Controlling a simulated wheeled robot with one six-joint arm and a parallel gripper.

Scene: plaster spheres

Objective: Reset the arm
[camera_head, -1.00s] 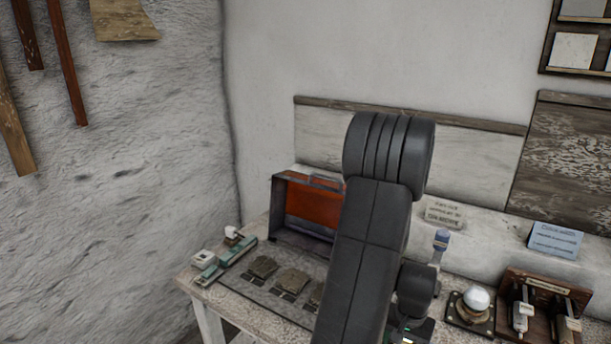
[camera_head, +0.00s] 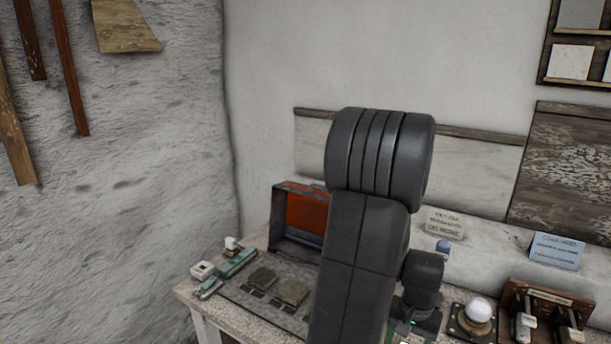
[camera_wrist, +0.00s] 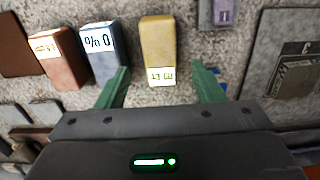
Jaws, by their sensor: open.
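My arm's dark grey links (camera_head: 360,240) stand upright in the middle of the head view, over the front of a workbench (camera_head: 190,292). In the wrist view my gripper (camera_wrist: 160,82) has its two green fingers spread wide apart. A yellow block (camera_wrist: 158,48) with a white label lies beyond and between the fingertips, and I see no finger touching it. A blue-grey block (camera_wrist: 101,52) and a brown block (camera_wrist: 62,62) stand to its left. The gripper's fingers cannot be made out in the head view.
On the bench are an open box with an orange-red inside (camera_head: 306,214), flat stone pieces (camera_head: 292,291), a green tool (camera_head: 230,268), a white ball on a base (camera_head: 477,310) and a wooden rack (camera_head: 550,308) at right. A blue sign (camera_head: 557,251) stands behind. Rough wall at left.

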